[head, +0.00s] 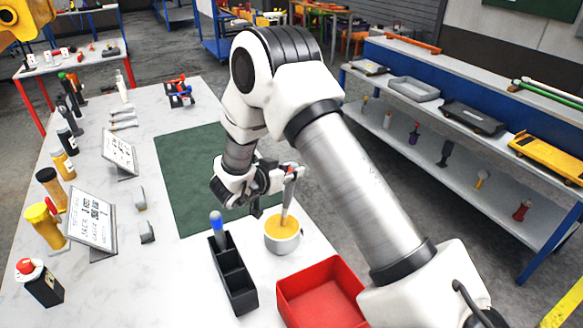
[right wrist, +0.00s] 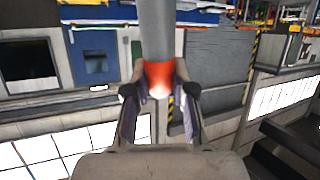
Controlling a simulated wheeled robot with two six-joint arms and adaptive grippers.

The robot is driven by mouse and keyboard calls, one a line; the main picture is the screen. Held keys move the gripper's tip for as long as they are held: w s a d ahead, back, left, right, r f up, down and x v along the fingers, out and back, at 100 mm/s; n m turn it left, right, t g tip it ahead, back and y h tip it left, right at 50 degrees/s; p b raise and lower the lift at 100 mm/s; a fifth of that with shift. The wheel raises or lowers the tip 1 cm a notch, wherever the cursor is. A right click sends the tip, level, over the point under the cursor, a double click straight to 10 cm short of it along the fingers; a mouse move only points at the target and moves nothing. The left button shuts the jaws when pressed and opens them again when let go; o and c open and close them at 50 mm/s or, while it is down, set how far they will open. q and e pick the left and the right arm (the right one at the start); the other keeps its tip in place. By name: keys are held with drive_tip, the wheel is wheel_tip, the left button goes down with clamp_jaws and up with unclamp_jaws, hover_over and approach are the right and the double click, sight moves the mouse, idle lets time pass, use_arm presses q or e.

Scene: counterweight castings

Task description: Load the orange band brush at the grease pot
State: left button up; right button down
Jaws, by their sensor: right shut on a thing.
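My right gripper (head: 283,180) is shut on the orange band brush (head: 287,204). It holds the brush near upright, slightly tilted, over the grease pot (head: 283,244). The pot is a small pale round pot with yellow-orange grease inside. The brush's lower end overlaps the grease in the head view; I cannot tell how deep it reaches. In the right wrist view the brush's orange band (right wrist: 158,76) sits between the fingers, with a grey shaft beyond it. My left gripper is not in view.
A black divided holder (head: 236,278) with a blue-topped tool (head: 217,226) stands left of the pot. A red bin (head: 318,285) is in front, to the right. A green mat (head: 183,165) lies behind. Bottles and sign stands line the left side.

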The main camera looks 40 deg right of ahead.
idle(0.6)
wheel_tip(320, 180, up, 7)
drive_tip(key=p, duration=0.6)
idle(0.6)
